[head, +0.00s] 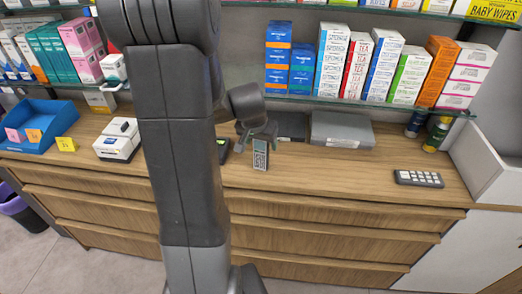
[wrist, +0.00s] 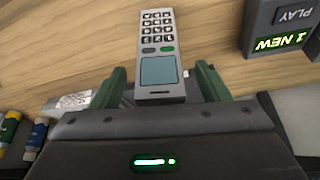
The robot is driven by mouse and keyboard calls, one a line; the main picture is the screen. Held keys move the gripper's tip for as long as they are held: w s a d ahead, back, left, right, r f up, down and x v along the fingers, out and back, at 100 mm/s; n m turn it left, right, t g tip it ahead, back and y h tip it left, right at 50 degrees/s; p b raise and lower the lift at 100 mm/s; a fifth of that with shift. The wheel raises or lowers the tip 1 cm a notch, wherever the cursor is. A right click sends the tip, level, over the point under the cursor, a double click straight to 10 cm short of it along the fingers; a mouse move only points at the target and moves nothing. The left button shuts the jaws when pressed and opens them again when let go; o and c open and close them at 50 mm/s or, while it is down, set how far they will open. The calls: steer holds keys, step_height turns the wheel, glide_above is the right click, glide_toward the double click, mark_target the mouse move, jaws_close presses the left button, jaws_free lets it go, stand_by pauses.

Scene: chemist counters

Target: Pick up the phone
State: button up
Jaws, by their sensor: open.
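The phone (wrist: 159,50) is a slim grey handset with dark keys, a green and a red key and a blue-grey screen. It shows in the wrist view, with its screen end between the fingers of my gripper (wrist: 160,84). The fingers are apart, with gaps on both sides of the phone. In the head view the phone (head: 260,154) is at the wooden counter (head: 320,178), just below my gripper (head: 258,134). I cannot tell whether it lies flat or is tilted.
A dark device reading "1 NEW" (wrist: 280,28) is right of the phone in the wrist view. A grey box (head: 342,130) stands behind, and a button pad (head: 418,178) lies far right. Boxes fill the shelf above. The counter between phone and pad is clear.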

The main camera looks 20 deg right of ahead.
steer(key=shift+x, duration=0.8)
